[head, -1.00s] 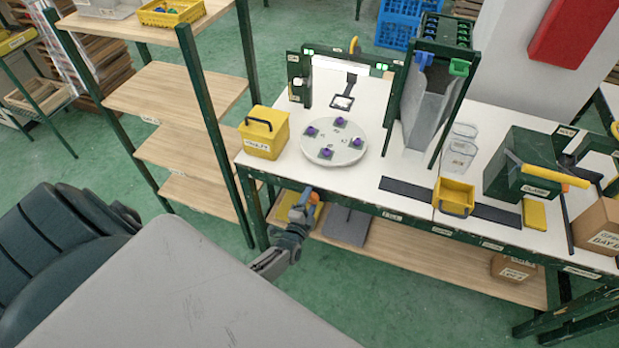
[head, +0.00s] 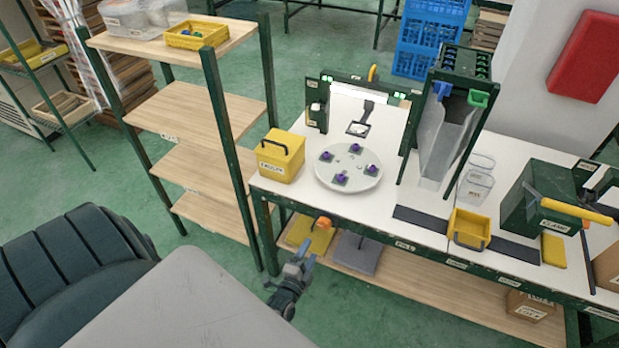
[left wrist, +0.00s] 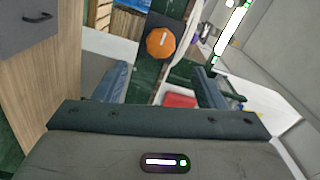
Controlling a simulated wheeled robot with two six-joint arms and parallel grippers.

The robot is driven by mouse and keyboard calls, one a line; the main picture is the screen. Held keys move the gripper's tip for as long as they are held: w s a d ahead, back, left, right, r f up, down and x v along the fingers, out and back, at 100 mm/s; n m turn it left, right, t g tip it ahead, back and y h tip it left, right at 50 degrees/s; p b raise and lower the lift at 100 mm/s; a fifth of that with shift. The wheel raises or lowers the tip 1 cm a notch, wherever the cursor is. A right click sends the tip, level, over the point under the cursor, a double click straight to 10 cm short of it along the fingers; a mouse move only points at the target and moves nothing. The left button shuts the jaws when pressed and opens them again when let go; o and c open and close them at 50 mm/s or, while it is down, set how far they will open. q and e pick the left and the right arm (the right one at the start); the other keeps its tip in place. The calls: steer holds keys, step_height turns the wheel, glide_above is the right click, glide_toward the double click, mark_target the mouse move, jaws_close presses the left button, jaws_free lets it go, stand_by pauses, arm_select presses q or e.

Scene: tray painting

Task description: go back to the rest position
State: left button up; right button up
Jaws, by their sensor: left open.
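My left gripper (head: 300,262) is in front of the workbench (head: 395,222), low by its front edge, with open floor around it. In the left wrist view its two blue-grey fingers (left wrist: 160,88) stand wide apart with nothing between them. An orange round object (left wrist: 161,42) shows beyond the fingers. It also appears in the head view as an orange knob (head: 323,222) above the yellow item on the lower shelf. My right gripper is not in view.
A round white turntable (head: 334,181) with several purple-topped pieces sits on the bench beside a yellow box (head: 281,160). A yellow bin (head: 469,229) stands further right. A wooden shelf unit (head: 190,110) is at left. Green floor (head: 225,262) is clear before the bench.

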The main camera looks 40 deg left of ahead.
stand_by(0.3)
arm_select(q)
steer(key=s+d+f+n+g+h+b, duration=0.1)
steer(key=s+f+n+g+b, duration=0.2)
steer(key=s+f, duration=0.7)
steer(key=s+d+f+n+g+h, duration=0.2)
steer(key=s+f+g, duration=0.35)
steer(key=f, duration=0.75)
steer(key=s+f+n+g+b, duration=0.1)
steer(key=s+f+n+g, duration=0.2)
steer(key=s, duration=0.9)
steer(key=s+f+n+g+b, duration=0.1)
steer(key=s+f+n+g, duration=0.3)
steer(key=s+f, duration=0.5)
steer(key=s+g, duration=0.1)
steer(key=s, duration=0.2)
steer(key=shift+s+a, duration=0.15)
steer(key=shift+s, duration=0.1)
